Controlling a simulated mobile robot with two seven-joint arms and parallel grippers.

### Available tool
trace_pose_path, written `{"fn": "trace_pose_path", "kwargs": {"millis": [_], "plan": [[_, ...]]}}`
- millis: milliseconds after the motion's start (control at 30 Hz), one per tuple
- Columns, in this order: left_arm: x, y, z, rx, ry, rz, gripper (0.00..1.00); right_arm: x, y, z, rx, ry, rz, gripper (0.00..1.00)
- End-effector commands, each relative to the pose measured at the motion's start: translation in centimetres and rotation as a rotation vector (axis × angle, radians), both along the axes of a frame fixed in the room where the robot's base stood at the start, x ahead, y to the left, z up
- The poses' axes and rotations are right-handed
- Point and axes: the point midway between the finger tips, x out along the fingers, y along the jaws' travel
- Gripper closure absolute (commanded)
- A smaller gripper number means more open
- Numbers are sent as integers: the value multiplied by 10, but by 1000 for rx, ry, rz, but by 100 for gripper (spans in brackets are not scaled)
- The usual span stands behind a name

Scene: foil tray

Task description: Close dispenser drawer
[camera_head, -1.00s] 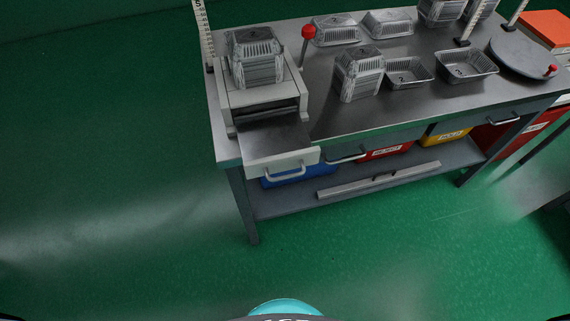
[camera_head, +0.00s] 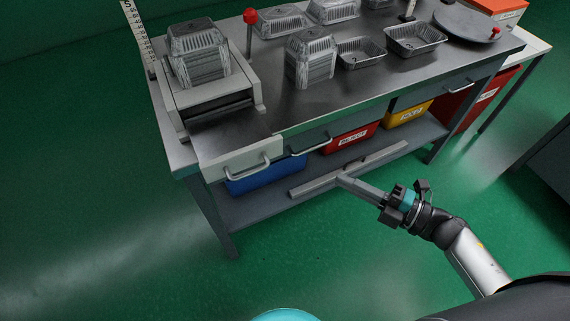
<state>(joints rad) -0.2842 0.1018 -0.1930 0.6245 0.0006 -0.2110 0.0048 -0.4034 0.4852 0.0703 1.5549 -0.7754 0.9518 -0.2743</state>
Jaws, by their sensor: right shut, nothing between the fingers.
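The dispenser (camera_head: 205,98) stands at the left end of the steel table, with a stack of foil trays (camera_head: 198,53) on top. Its drawer (camera_head: 240,157) is pulled out toward me; the pale front with its bar handle (camera_head: 247,167) stands at the table's front edge. My right gripper (camera_head: 343,180) comes in from the lower right. It is shut and empty, its tips pointing left, apart from the drawer and to the right of it in the picture. In this view it covers part of the grey bar on the shelf below. My left gripper is not in view.
The table (camera_head: 380,90) holds several foil trays, a red-knobbed lever (camera_head: 250,28) and a round plate (camera_head: 466,23). Blue (camera_head: 265,178), red (camera_head: 350,138) and yellow (camera_head: 408,114) bins sit under it. The green floor in front is clear.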

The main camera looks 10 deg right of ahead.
Motion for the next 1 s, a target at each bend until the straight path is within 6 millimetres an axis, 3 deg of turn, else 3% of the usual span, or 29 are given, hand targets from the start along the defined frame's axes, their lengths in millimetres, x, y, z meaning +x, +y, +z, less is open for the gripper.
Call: {"fn": "trace_pose_path", "kwargs": {"millis": [100, 300, 467, 800, 1000], "plan": [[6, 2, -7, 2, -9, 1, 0, -16, 15, 20, -79, -117, 155, 100], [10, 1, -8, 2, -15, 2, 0, -22, 28, 29, -115, -169, 230, 100], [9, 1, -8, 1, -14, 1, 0, -10, 48, 31, -111, -170, 227, 100], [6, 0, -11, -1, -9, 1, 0, 28, 112, 30, -110, -169, 224, 100], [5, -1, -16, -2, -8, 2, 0, 52, 116, 29, -111, -167, 223, 100]]}}
